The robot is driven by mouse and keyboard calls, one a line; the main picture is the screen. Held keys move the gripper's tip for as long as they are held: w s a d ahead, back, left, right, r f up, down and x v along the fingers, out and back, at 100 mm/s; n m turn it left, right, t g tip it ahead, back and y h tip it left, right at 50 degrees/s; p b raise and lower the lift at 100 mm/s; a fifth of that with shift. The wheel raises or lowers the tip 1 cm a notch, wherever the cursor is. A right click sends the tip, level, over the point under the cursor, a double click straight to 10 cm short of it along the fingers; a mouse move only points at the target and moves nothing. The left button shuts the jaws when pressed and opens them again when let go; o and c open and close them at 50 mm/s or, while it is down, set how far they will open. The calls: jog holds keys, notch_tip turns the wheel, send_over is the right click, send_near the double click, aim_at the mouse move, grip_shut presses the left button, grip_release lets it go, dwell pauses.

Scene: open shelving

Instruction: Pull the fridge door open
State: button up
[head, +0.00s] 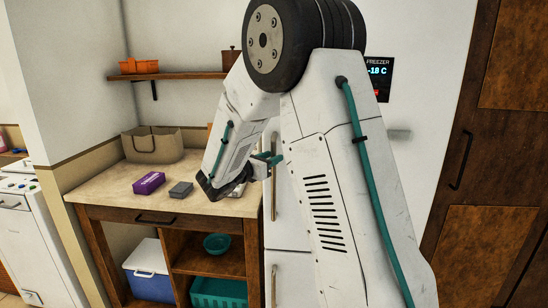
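The white fridge (288,220) stands right of the wooden counter, largely hidden behind my arm. A long upright tan handle (274,202) runs along the left side of its upper door, and a second handle (273,286) is on the lower door. Both doors look closed. My gripper (273,160), with teal parts, is at the upper handle, at about its middle height. My arm and wrist partly cover it, so I cannot tell whether the fingers are around the handle, touching it, or apart from it.
The counter (108,192) holds a bag (152,146), a purple box (149,183) and a grey box (181,189). A wall shelf (170,76) hangs above. A freezer display (378,72) shows -18 C. Tall wooden doors (490,150) are at right.

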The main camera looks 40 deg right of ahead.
jog(key=shift+w+d, duration=0.2)
jog(key=shift+d, duration=0.7)
grip_shut()
jog(key=shift+s, duration=0.1)
